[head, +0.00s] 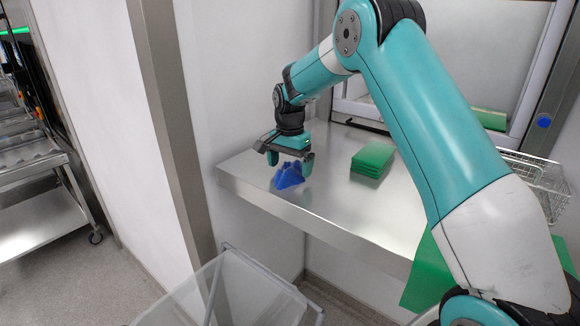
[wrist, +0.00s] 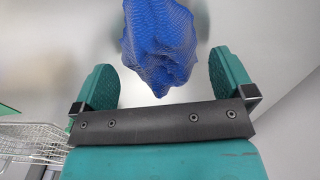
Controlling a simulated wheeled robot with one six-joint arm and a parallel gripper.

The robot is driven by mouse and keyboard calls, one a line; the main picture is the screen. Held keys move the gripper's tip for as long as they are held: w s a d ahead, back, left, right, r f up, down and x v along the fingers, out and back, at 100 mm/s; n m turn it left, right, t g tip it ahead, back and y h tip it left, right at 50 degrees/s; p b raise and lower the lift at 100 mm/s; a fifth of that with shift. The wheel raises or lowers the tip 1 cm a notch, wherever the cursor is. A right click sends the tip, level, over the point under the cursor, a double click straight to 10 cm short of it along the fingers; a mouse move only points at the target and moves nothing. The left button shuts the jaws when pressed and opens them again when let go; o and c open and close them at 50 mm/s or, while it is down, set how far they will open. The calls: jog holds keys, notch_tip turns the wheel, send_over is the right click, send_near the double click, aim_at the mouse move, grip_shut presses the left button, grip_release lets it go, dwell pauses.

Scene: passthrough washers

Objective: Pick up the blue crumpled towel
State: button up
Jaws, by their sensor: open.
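The blue crumpled towel (head: 288,176) lies in a small heap on the steel shelf, near its left end. My gripper (head: 289,158) is open just above and around it, pointing down. In the wrist view the towel (wrist: 160,45) shows its textured weave between and ahead of the two green fingers of my gripper (wrist: 163,80). Clear gaps show on both sides of it, and the fingers do not appear to touch it.
A stack of folded green towels (head: 372,160) lies on the steel shelf (head: 335,205), right of my gripper. A wire basket (head: 540,182) is at the right. A clear-sided bin (head: 235,290) stands below the shelf's front edge. A metal rack (head: 40,200) is at far left.

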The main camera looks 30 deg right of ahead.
jog(key=shift+f, duration=0.9)
jog(key=c, duration=0.8)
jog(key=shift+r, duration=0.2)
